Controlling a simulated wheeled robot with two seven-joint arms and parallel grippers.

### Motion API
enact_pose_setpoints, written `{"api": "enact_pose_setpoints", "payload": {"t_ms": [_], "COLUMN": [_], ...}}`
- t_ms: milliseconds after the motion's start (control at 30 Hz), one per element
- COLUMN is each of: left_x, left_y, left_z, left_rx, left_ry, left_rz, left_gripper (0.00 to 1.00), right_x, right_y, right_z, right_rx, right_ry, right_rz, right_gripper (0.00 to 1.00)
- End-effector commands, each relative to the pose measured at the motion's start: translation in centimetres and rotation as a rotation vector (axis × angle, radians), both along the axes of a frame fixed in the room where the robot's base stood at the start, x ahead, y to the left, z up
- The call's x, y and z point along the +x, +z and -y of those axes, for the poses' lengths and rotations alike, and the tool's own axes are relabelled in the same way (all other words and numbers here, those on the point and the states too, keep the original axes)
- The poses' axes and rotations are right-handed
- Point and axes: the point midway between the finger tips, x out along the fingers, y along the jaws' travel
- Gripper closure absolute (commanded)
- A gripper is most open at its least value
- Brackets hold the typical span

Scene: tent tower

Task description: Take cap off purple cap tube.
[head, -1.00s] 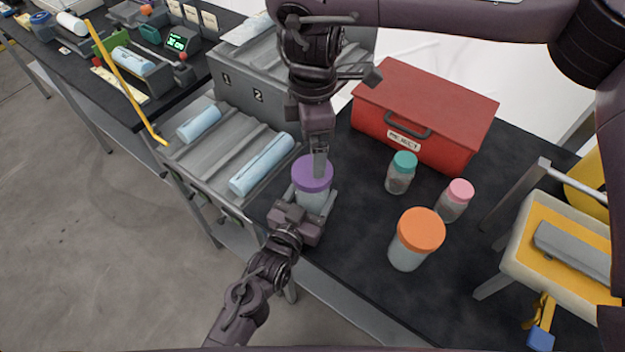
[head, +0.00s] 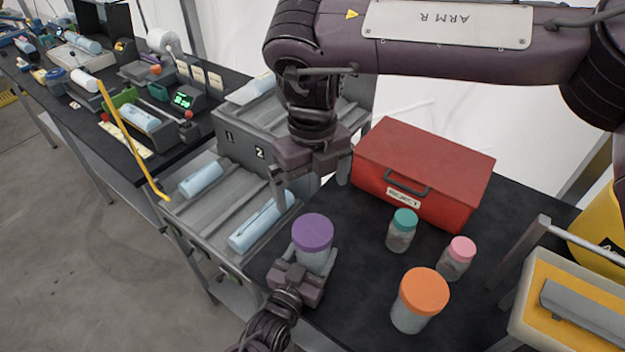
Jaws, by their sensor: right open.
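The purple cap tube (head: 314,260) stands upright on the black tabletop, with its purple cap (head: 312,232) on. My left gripper (head: 304,262) comes from the front with a finger on each side of the clear body, below the cap, and appears shut on it. My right gripper (head: 312,194) hangs above and behind the tube with its fingers spread wide and nothing between them. It is clear of the cap.
An orange-capped jar (head: 418,302), a teal-capped jar (head: 401,232) and a pink-capped jar (head: 457,259) stand to the right. A red box (head: 425,170) is behind them. A grey rack (head: 215,205) with blue rolls is on the left.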

Motion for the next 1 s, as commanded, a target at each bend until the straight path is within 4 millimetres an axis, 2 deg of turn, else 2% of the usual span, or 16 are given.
{"api": "enact_pose_setpoints", "payload": {"t_ms": [100, 200, 367, 567, 800, 1000], "left_x": [0.0, 0.0, 0.0, 0.0, 0.0, 0.0], "left_y": [0.0, 0.0, 0.0, 0.0, 0.0, 0.0], "left_z": [0.0, 0.0, 0.0, 0.0, 0.0, 0.0], "left_rx": [0.0, 0.0, 0.0, 0.0, 0.0, 0.0], "left_ry": [0.0, 0.0, 0.0, 0.0, 0.0, 0.0], "left_rz": [0.001, 0.001, 0.001, 0.001, 0.001, 0.001], "left_gripper": [0.75, 0.75, 0.75, 0.75, 0.75, 0.75], "right_x": [0.0, 0.0, -0.1, -0.1, -0.1, -0.1], "right_y": [0.3, 0.5, 0.0, -2.8, -7.5, -10.2], "right_z": [0.0, 0.0, 0.0, 0.0, 0.0, 0.0], "right_rx": [0.0, 0.0, 0.0, -0.001, -0.001, 0.0], "right_ry": [0.164, 0.254, 0.311, 0.312, 0.31, 0.31], "right_rz": [0.0, 0.0, -0.002, -0.005, -0.005, -0.003], "right_gripper": [0.01, 0.01, 0.01, 0.01, 0.01, 0.01]}}
